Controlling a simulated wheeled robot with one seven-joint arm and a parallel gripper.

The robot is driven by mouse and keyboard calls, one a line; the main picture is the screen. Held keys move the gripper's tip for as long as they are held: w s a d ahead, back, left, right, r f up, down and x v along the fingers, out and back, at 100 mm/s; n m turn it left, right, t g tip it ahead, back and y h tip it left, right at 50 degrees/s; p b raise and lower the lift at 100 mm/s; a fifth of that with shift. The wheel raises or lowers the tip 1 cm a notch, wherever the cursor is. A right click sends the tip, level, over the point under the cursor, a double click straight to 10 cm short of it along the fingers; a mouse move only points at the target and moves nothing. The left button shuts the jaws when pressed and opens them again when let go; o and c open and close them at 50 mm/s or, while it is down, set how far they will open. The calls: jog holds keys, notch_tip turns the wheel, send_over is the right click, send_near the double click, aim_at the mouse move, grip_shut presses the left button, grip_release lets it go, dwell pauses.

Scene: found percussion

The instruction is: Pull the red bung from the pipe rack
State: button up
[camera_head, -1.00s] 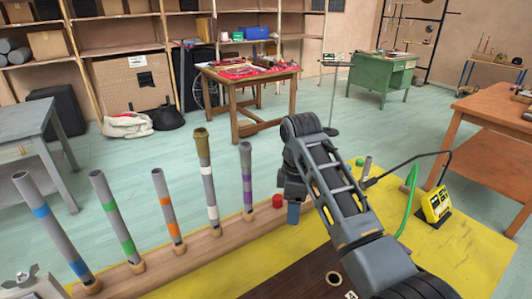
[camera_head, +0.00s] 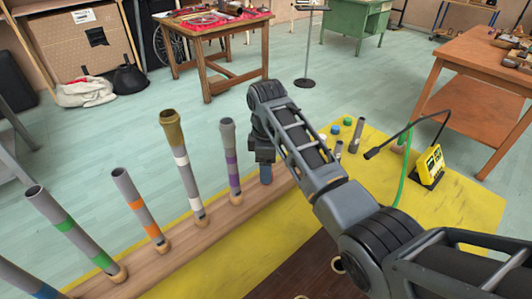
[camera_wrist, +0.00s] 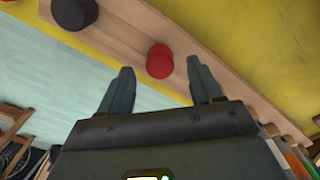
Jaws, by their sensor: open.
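The red bung (camera_wrist: 159,61) shows in the wrist view, on the light wooden base of the pipe rack (camera_wrist: 125,35). My gripper (camera_wrist: 160,66) is open and empty, with one fingertip to each side of the bung in the picture. I cannot tell how far the tips are from it in depth. In the head view my gripper (camera_head: 265,173) points down at the right end of the rack (camera_head: 190,265), beside the purple-banded pipe (camera_head: 232,168). The bung is hidden there behind my arm.
Pipes with white (camera_head: 186,175), orange (camera_head: 138,208) and green (camera_head: 70,235) bands lean up from the rack. A dark round thing (camera_wrist: 73,12) sits on its base in the wrist view. Small capped pieces (camera_head: 347,128) and a yellow device (camera_head: 431,165) stand on the yellow top (camera_head: 460,212).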

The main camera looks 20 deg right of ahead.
jog(key=shift+f, duration=1.1)
jog(key=shift+c, duration=0.4)
jog(key=c, duration=1)
jog(key=shift+r, duration=0.1)
jog(key=shift+c, duration=0.2)
jog(key=shift+r, duration=0.1)
jog(key=shift+r+p, duration=0.35)
jog(key=shift+p, duration=0.2)
jog(key=shift+r+p, duration=1)
jog(key=shift+r, duration=0.05)
jog(key=shift+r+p, duration=0.6)
jog(key=shift+r, duration=0.8)
